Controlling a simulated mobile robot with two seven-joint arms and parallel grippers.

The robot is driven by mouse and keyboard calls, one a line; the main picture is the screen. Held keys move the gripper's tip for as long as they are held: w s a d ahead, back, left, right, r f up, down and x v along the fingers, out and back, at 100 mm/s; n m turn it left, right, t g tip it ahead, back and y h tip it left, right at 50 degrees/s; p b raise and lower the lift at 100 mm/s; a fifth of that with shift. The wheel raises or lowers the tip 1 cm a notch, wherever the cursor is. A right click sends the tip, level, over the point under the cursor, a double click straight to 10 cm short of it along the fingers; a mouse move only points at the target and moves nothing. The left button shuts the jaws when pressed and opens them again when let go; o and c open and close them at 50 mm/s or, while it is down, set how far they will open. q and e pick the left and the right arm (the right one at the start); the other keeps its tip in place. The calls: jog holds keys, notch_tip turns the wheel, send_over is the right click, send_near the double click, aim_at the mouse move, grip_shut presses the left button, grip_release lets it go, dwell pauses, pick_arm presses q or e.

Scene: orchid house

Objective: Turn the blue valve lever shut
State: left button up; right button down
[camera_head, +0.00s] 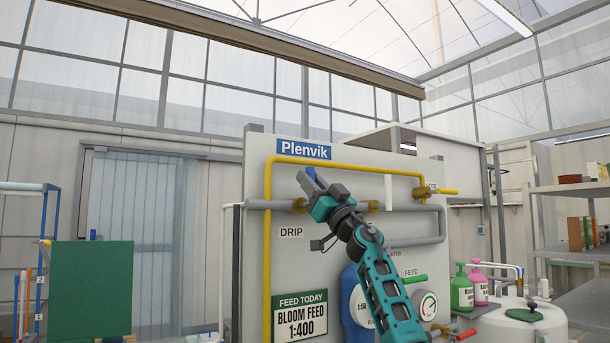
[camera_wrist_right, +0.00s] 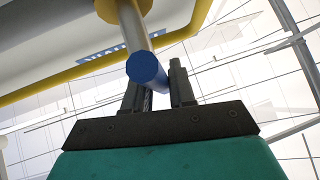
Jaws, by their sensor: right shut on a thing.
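The blue valve lever (camera_head: 311,173) shows as a small blue piece above my right gripper's tip, in front of the panel and above the DRIP label. In the right wrist view the lever's round blue end (camera_wrist_right: 147,70) lies at the fingers, with its grey shaft running up to a brass valve body (camera_wrist_right: 122,8). My right gripper (camera_head: 308,184) is shut on the lever; its two dark fingers also show in the right wrist view (camera_wrist_right: 158,88). The gripper hides much of the lever in the head view. My left gripper is out of view.
A yellow pipe (camera_head: 350,164) and a grey pipe (camera_head: 268,205) run across the panel (camera_head: 285,250) close to my right gripper. Yellow (camera_head: 447,191), green (camera_head: 415,280) and red (camera_head: 466,335) levers stand to the right. A green board (camera_head: 92,290) stands at left.

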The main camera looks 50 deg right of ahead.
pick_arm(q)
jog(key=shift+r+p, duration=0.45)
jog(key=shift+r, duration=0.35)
pick_arm(e)
jog(key=shift+s+d+r+m+h, duration=0.1)
jog(key=shift+d+m+h, duration=0.1)
jog(key=shift+m+h, duration=0.5)
jog(key=shift+s+d+m+h, duration=0.1)
jog(key=shift+d+m+h, duration=0.05)
jog(key=shift+m+h, duration=0.5)
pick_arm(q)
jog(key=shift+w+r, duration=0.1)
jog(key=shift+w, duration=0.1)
pick_arm(e)
jog(key=c, duration=1)
grip_release()
jog(key=shift+c, duration=0.2)
jog(key=shift+w, duration=0.1)
jog(key=shift+s+f, duration=0.3)
jog(key=shift+f, duration=0.2)
pick_arm(q)
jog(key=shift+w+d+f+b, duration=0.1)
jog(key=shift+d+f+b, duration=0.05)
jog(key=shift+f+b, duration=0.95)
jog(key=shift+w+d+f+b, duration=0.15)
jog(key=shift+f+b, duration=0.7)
jog(key=shift+b, duration=0.45)
pick_arm(e)
jog(key=v, duration=1.2)
